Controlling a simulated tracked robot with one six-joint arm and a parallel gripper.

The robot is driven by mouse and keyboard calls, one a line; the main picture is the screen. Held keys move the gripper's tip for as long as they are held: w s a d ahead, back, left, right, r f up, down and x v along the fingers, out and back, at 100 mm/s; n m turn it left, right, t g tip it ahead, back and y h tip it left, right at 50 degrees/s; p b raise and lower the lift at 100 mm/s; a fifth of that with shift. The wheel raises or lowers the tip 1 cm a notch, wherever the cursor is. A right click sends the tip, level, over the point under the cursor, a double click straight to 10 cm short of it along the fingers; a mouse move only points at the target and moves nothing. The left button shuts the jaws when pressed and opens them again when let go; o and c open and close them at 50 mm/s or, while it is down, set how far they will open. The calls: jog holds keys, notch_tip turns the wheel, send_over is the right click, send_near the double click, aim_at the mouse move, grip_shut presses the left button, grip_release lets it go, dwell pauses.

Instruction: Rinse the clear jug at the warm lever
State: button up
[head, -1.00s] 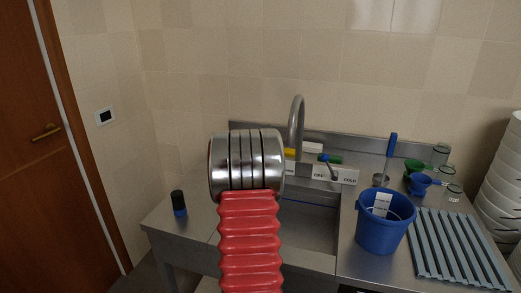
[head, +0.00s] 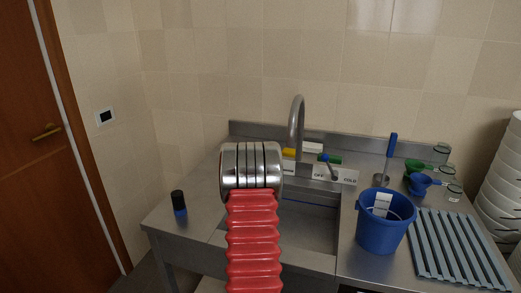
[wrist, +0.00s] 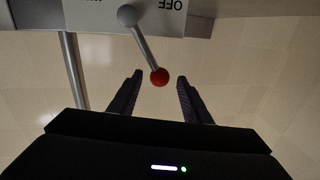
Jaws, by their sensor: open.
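The warm lever (wrist: 142,45) shows upside down in the wrist view, a grey stick with a red ball end (wrist: 160,77). My gripper (wrist: 160,84) is open, one finger on each side of the red ball, with gaps showing; no contact is visible. The head view hides my gripper and this lever behind my arm. The tap (head: 297,125) rises over the sink (head: 312,228). Clear vessels stand at the right back of the counter, one at the rear (head: 441,150) and others nearer (head: 453,191); I cannot tell which is the clear jug.
The cold lever (head: 331,167) has a blue end. A blue bucket (head: 384,230), a ribbed rack (head: 460,250), a green jug (head: 413,168) and a blue jug (head: 419,185) are on the right. A dark bottle (head: 179,203) stands on the left counter.

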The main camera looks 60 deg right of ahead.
jog(key=shift+x, duration=1.95)
grip_shut()
